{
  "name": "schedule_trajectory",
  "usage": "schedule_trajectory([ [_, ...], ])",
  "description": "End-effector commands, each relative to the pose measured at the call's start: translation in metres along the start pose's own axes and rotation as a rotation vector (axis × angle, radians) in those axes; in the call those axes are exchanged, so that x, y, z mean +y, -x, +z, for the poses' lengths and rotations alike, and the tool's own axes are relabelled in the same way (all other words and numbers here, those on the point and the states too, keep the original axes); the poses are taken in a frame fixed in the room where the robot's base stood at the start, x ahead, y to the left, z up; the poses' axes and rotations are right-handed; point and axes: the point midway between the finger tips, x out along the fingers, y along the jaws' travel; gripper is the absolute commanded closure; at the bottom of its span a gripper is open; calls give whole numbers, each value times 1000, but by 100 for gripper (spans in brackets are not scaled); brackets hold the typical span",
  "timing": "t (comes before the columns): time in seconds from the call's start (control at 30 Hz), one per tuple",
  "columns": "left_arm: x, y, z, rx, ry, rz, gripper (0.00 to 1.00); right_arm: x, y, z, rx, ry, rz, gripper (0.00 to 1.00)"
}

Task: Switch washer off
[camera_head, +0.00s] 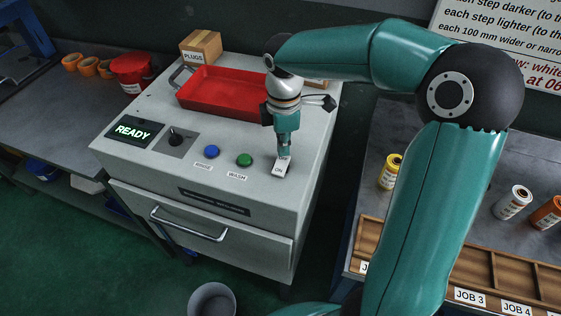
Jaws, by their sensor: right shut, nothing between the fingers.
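The washer (250,213) is a grey cabinet with a sloped control panel on top. Its green display (132,131) reads READY. A white rocker switch (281,168) marked ON sits at the right of the panel. My right gripper (284,153) is shut and empty, pointing down with its tips at the upper end of the switch; I cannot tell whether they touch it. The gripper hides part of the switch. A black knob (175,137), a blue RINSE button (211,152) and a green WASH button (244,160) lie to its left. My left gripper is out of view.
A red tray (220,92) and a PLUGS box (201,46) stand on the washer behind the panel. A red tub (131,71) is on the left bench. Small canisters (390,171) and wooden JOB trays (490,270) are on the right bench. A bin (212,301) stands on the floor in front.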

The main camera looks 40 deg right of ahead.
Motion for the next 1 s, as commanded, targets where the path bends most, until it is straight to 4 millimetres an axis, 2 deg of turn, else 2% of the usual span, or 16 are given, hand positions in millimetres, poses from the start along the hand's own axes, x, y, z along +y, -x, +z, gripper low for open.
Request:
schedule_trajectory([
  [1.0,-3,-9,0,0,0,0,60,0,-12,-1,0,1,0,100],
])
